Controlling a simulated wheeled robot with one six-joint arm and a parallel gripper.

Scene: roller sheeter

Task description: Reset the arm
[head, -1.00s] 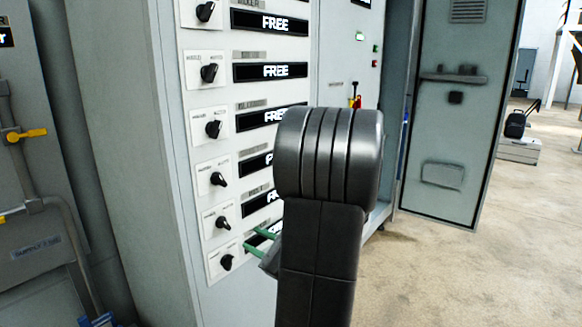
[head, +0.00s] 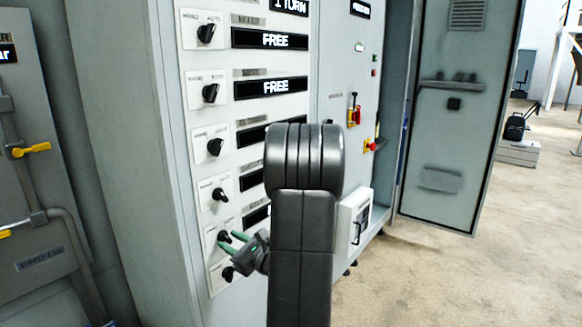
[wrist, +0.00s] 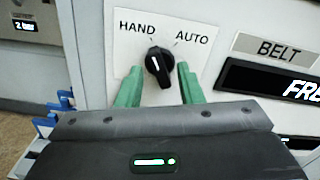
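My gripper (head: 227,241) is in front of the lower part of the switch panel (head: 190,150), partly hidden by my arm. In the wrist view its two green fingers (wrist: 160,84) are apart, one on each side of a black rotary knob (wrist: 160,64). I cannot tell whether they touch it. Nothing shows held between them. The knob sits on a white plate marked HAND and AUTO, and its white line leans up and left toward HAND. My black arm link stands upright in the middle of the head view.
More black knobs (head: 210,93) and dark displays reading FREE (head: 270,87) line the panel. A BELT label (wrist: 277,49) is right of the knob. A yellow-handled valve (head: 32,149) is at left. An open cabinet door (head: 455,130) stands at right, with clear floor (head: 430,285) before it.

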